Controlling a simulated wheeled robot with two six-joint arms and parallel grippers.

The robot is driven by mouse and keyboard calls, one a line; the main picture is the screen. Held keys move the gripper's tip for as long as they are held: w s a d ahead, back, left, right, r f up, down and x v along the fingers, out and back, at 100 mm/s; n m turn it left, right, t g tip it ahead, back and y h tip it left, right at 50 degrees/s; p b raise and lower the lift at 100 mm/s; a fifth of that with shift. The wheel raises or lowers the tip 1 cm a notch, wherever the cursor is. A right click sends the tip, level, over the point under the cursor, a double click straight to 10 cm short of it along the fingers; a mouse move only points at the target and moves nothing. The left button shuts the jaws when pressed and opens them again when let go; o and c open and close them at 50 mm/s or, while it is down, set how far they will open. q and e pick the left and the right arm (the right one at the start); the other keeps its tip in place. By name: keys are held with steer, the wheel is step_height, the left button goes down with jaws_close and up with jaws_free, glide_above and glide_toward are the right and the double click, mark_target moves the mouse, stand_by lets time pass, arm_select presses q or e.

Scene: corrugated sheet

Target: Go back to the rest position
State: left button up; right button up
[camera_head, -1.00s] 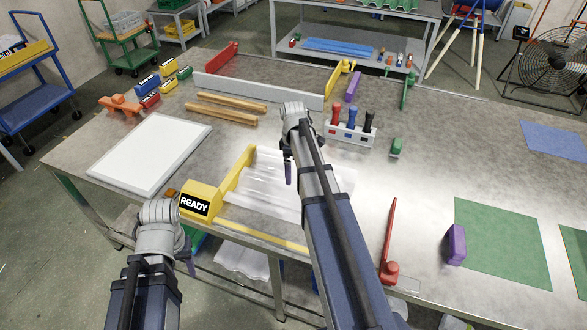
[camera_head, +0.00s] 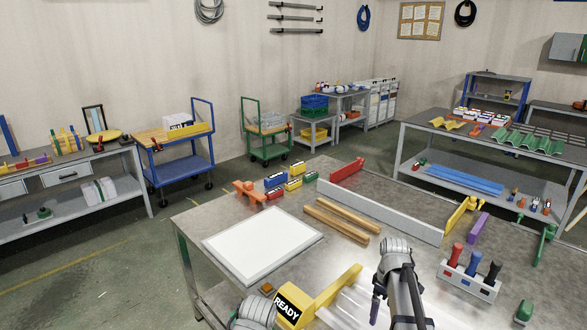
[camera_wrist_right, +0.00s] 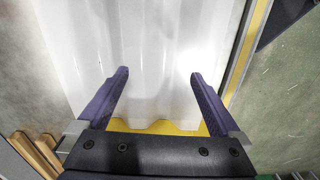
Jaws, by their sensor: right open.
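My right gripper (camera_head: 375,308) hangs over the yellow-framed fixture in the head view, with one purple finger showing. In the right wrist view my right gripper (camera_wrist_right: 158,76) is open and empty, its two purple fingers apart. The clear corrugated sheet (camera_wrist_right: 145,45) lies below and beyond them; whether they touch it I cannot tell. In the head view part of the sheet (camera_head: 347,308) shows beside the yellow bar and the yellow READY block (camera_head: 292,304). Only the grey wrist of my left arm shows at the bottom edge; its gripper is out of view.
A white board (camera_head: 262,243) lies at the table's left. Wooden strips (camera_head: 337,221), a grey rail (camera_head: 380,210) and a holder with red, blue and black handles (camera_head: 468,276) lie around my right arm. Carts and benches stand beyond the table, with open floor at the left.

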steer(key=s+a+m, duration=0.2)
steer(key=s+a, duration=0.6)
steer(key=a, duration=0.4)
steer(key=s+a+m+h, duration=0.1)
steer(key=s+a, duration=0.7)
steer(key=a, duration=0.4)
steer(key=shift+s+a+m, duration=0.2)
steer(key=shift+a+m, duration=0.05)
steer(key=shift+m, duration=0.15)
steer(key=shift+r, duration=0.1)
